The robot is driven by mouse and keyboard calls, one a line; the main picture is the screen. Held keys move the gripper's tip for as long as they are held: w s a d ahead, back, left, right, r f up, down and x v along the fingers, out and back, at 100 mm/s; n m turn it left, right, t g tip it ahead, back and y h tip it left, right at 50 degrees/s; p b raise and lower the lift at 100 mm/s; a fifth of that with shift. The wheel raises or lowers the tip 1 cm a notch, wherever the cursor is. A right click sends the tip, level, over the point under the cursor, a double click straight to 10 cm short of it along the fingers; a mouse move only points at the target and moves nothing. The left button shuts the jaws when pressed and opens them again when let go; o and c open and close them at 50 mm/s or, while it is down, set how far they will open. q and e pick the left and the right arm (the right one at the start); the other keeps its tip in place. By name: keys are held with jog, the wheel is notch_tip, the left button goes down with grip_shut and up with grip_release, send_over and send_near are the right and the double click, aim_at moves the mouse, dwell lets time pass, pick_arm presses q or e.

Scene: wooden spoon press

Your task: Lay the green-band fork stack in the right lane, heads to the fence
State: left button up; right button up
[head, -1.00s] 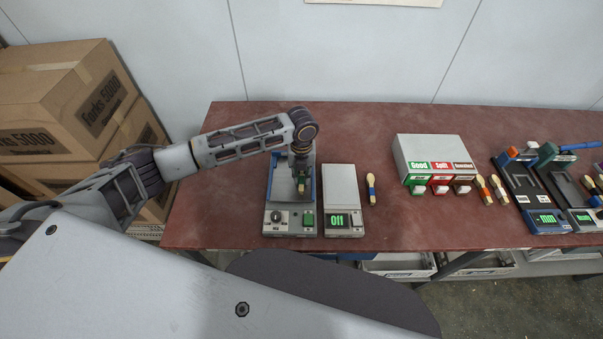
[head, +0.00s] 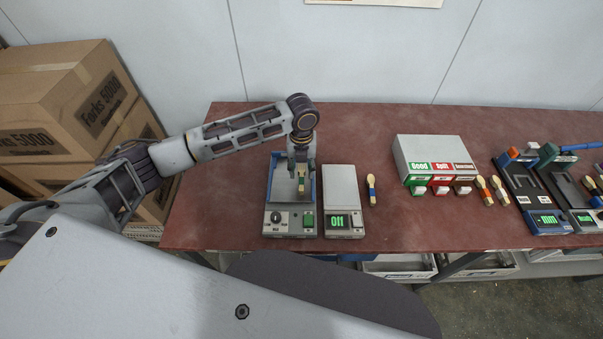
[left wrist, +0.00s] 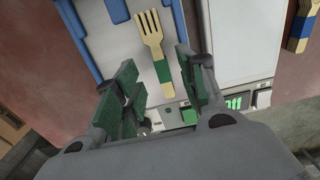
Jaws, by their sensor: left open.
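The green-band fork stack (left wrist: 156,50) lies in a blue-walled tray on a grey device, tines toward the top of the left wrist view and the green band toward the handle end. In the head view the stack (head: 302,186) shows small under my left gripper. My left gripper (left wrist: 160,85) is open, its green-padded fingers apart on either side of the handle end, with nothing visibly held. I cannot make out lane divisions in the tray. My right gripper is not in view.
A white scale-like box (head: 341,190) with a green display stands right of the device. A blue-banded utensil (head: 371,190) lies beside it. A grey box with Good and Split labels (head: 432,152), loose utensils and more fixtures (head: 528,190) stand farther right. Cardboard boxes (head: 70,105) are at left.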

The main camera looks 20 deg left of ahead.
aim_at(302, 178)
pick_arm(q)
notch_tip(302, 178, up, 9)
jog(key=shift+f+b, duration=0.15)
jog(key=shift+b, duration=0.2)
jog(key=shift+d+f, duration=0.1)
dwell(1.5)
